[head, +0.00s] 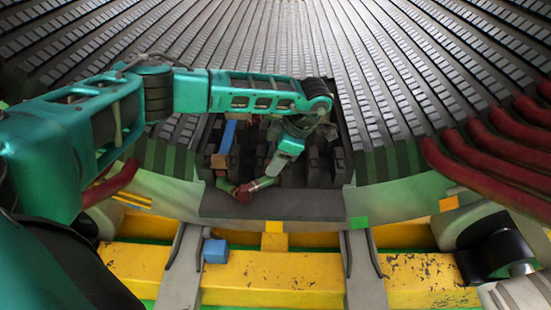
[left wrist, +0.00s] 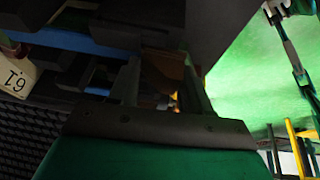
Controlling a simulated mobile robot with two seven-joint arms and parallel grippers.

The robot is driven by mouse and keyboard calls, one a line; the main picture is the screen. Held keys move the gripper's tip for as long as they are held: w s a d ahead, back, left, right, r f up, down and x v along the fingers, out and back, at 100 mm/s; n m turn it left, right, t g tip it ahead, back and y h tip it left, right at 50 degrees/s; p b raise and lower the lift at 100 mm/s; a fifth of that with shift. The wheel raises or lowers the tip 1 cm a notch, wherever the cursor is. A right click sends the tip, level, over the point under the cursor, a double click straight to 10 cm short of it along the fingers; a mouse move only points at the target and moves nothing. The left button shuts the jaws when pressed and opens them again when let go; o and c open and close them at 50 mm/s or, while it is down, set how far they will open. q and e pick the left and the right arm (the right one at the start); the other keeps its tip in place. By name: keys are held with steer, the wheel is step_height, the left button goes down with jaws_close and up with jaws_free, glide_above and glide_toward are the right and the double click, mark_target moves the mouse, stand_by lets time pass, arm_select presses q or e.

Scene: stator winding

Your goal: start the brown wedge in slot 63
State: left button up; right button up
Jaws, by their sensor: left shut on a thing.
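My left gripper (head: 262,181) reaches down at the front of the dark slotted block at the middle of the stator. In the left wrist view its two fingers (left wrist: 164,88) are shut on a brown piece, the brown wedge (left wrist: 168,66), which is dim and partly hidden between them. A brown-orange block (head: 207,161) also shows in the head view, left of the gripper; I cannot tell whether it is the same piece. Dark slot walls lie just beyond the fingers in the left wrist view. I cannot tell which slot is number 63, nor whether the wedge touches it. My right gripper is not in view.
A blue piece (head: 228,137) stands in the dark block, and a blue strip (left wrist: 70,42) shows in the left wrist view. Red coils (head: 485,170) curve at the right.

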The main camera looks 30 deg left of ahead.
arm_select(q)
steer(key=shift+w+a+b, duration=0.35)
steer(key=shift+w+b, duration=0.1)
steer(key=shift+w, duration=0.15)
steer(key=o, duration=1.1)
